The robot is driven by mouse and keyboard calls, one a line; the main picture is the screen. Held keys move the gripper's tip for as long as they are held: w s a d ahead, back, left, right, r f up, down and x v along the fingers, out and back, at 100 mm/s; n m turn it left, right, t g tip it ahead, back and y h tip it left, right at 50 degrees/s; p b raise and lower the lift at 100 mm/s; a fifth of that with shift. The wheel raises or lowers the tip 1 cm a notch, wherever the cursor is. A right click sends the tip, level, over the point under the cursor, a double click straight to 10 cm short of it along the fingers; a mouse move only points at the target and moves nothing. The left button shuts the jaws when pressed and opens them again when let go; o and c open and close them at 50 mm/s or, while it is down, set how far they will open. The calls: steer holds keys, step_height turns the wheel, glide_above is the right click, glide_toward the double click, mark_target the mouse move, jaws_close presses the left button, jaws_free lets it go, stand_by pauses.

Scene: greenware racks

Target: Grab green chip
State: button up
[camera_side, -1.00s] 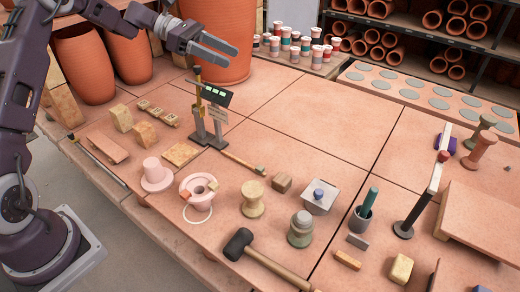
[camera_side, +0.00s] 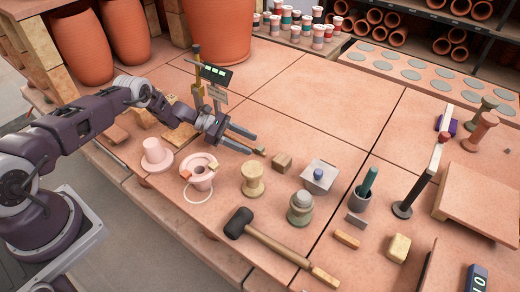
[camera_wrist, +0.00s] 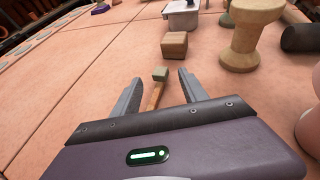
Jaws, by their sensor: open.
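A small grey-green block, which looks like the green chip (camera_wrist: 160,73), sits at the end of a thin wooden stick (camera_wrist: 153,97) lying on the table. In the side view the green chip (camera_side: 260,151) lies just beyond my fingertips. My gripper (camera_side: 252,145) is low over the table, open and empty, its fingers pointing right. In the wrist view my gripper (camera_wrist: 159,78) has one finger on each side of the stick, with the chip at about fingertip level. I cannot tell how high the fingers are. My gripper hides part of the stick in the side view.
A brown cube (camera_side: 282,162) stands just past the chip. A yellowish spool (camera_side: 253,180), a pink ring-topped pot (camera_side: 200,172) and a black mallet (camera_side: 240,222) stand or lie nearby. A small display stand (camera_side: 215,78) is behind my gripper.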

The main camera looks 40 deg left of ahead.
mark_target(260, 150)
steer(key=shift+x, duration=1.25)
steer(key=shift+r, duration=0.1)
jaws_close()
